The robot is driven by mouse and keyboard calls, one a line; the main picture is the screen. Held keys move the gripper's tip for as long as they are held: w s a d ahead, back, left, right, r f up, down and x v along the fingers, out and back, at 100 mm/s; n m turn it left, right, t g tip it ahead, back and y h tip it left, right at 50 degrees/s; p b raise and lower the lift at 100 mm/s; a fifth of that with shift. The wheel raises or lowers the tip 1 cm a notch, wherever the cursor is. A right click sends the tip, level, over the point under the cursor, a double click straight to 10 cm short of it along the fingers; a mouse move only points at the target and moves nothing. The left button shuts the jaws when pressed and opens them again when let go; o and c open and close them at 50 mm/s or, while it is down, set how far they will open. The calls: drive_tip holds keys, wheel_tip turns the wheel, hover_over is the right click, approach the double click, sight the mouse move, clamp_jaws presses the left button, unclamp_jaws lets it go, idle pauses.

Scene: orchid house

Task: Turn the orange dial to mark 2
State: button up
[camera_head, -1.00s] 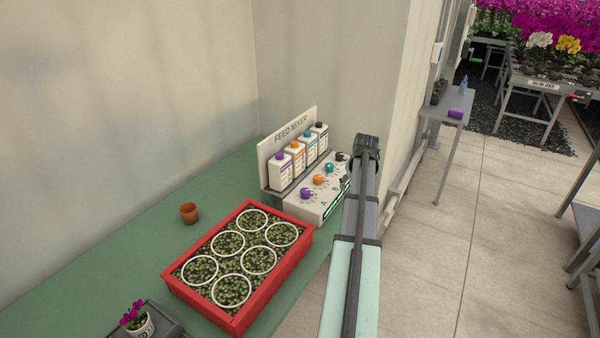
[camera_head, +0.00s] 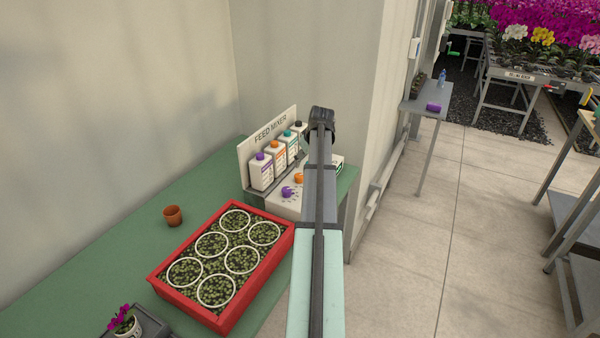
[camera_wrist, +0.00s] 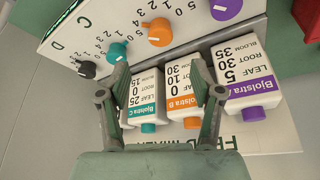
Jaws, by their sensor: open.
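The orange dial (camera_wrist: 158,32) is on the white feed mixer panel (camera_wrist: 185,22), with printed numbers around it. It has a small tab towards the left in the wrist view; the exact mark is too small to tell. The orange dial also shows in the head view (camera_head: 299,178), just left of my arm. My gripper (camera_wrist: 157,70) is open and empty. Its fingers are apart from the orange dial, which lies beyond the fingertips in the wrist view. In the head view my arm hides most of the gripper.
Beside it are a purple dial (camera_wrist: 226,8), a teal dial (camera_wrist: 117,52) and a dark dial (camera_wrist: 88,69). Labelled bottles (camera_wrist: 187,90) stand close around my fingers. A red tray (camera_head: 180,312) and small pot (camera_head: 172,215) sit on the green bench (camera_head: 110,275).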

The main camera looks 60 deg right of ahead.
sight(300, 175)
drive_tip(key=p+x, duration=0.2)
drive_tip(key=x, duration=0.7)
drive_tip(key=shift+w+f, duration=0.15)
drive_tip(key=shift+f, duration=0.1)
drive_tip(key=c, duration=1.1)
